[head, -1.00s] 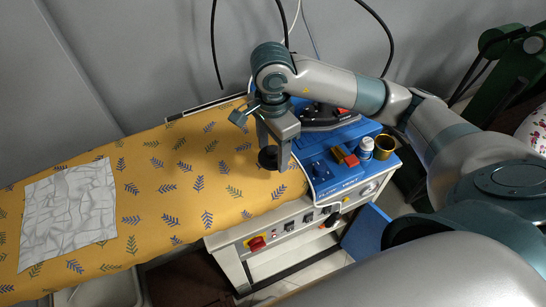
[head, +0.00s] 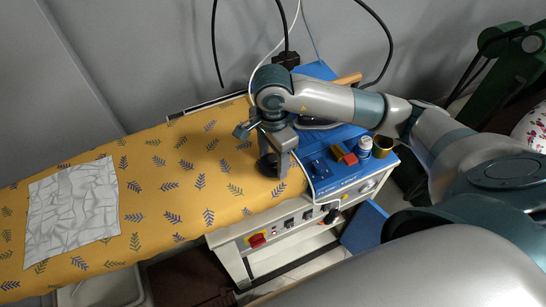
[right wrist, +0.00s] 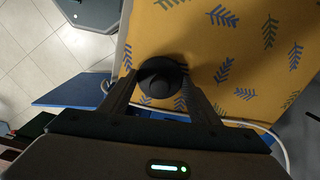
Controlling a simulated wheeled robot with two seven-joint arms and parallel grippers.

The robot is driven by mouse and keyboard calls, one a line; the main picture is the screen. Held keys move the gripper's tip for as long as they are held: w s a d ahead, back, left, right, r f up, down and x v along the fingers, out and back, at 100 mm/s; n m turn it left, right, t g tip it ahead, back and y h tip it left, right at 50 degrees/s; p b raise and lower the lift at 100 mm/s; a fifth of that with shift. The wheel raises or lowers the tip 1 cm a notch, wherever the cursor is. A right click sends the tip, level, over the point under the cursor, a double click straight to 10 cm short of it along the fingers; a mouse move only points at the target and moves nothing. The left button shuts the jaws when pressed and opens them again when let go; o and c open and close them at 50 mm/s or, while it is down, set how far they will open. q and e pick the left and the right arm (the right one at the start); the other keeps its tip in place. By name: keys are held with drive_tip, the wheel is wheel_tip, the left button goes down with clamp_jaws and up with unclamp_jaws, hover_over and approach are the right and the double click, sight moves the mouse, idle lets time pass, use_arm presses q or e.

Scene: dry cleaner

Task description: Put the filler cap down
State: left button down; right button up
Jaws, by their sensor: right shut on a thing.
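The filler cap (head: 266,165) is a small black round piece, low over the right end of the yellow ironing board (head: 150,205). My right gripper (head: 274,168) points down and is shut on it. In the right wrist view the cap (right wrist: 161,77) sits between the two fingertips, with the yellow cloth behind it. Whether the cap touches the cloth I cannot tell. My left gripper is not in view.
A wrinkled white cloth (head: 72,212) lies on the board's left part. Right of the gripper is a blue-topped steam unit (head: 325,180) with a red-and-yellow item (head: 343,155), a white bottle (head: 365,146) and a brass cup (head: 382,146). The board's middle is clear.

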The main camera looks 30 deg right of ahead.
sight(273, 157)
drive_tip(key=o, duration=1)
drive_tip(key=shift+o, duration=0.2)
drive_tip(key=shift+r+p, duration=0.15)
drive_tip(key=shift+p, duration=0.15)
drive_tip(key=shift+r, duration=0.1)
wheel_tip(273, 157, up, 12)
drive_tip(key=b, duration=0.3)
drive_tip(key=shift+f, duration=0.2)
